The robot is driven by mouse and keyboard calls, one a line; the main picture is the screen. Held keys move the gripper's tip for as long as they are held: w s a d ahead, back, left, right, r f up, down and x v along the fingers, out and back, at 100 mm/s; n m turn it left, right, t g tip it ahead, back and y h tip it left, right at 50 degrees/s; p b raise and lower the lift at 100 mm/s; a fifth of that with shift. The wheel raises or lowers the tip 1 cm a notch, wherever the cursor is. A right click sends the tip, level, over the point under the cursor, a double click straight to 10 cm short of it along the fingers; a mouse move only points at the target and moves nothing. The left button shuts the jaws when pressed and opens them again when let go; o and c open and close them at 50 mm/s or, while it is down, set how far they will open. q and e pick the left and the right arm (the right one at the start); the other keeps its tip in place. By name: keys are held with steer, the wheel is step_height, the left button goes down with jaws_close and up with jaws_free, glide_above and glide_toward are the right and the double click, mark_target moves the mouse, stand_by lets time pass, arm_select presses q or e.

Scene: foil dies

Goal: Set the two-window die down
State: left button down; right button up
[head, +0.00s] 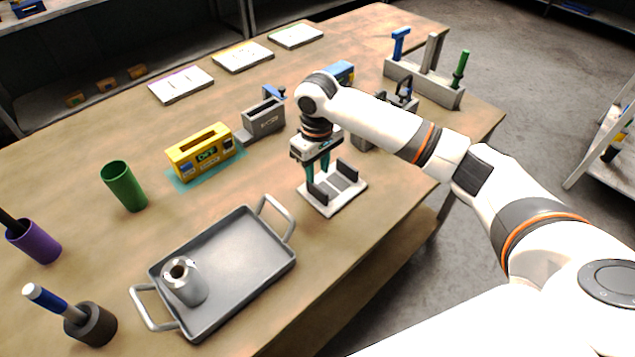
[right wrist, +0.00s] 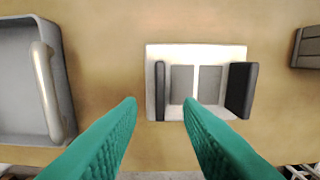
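A white plate (head: 331,208) with two grey rectangular panels and an upright dark wall at either end lies flat on the table; it looks like the two-window die, though I cannot be certain. It also shows in the right wrist view (right wrist: 210,79). My right gripper (head: 318,170) is above its far side, fingers pointing down. In the right wrist view its two teal fingers (right wrist: 160,101) are apart with nothing between them, and the plate lies beyond their tips. Whether the fingertips touch it I cannot tell. My left gripper is not in view.
A grey handled tray (head: 240,262) holding a metal cylinder (head: 185,283) stands at front left. A yellow box (head: 201,153), a grey holder (head: 264,119) and a green cup (head: 124,187) stand behind. A tool rack (head: 423,82) stands at back right. Bare table lies between plate and tray.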

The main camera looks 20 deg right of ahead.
step_height(320, 180, up, 5)
stand_by(0.3)
stand_by(0.4)
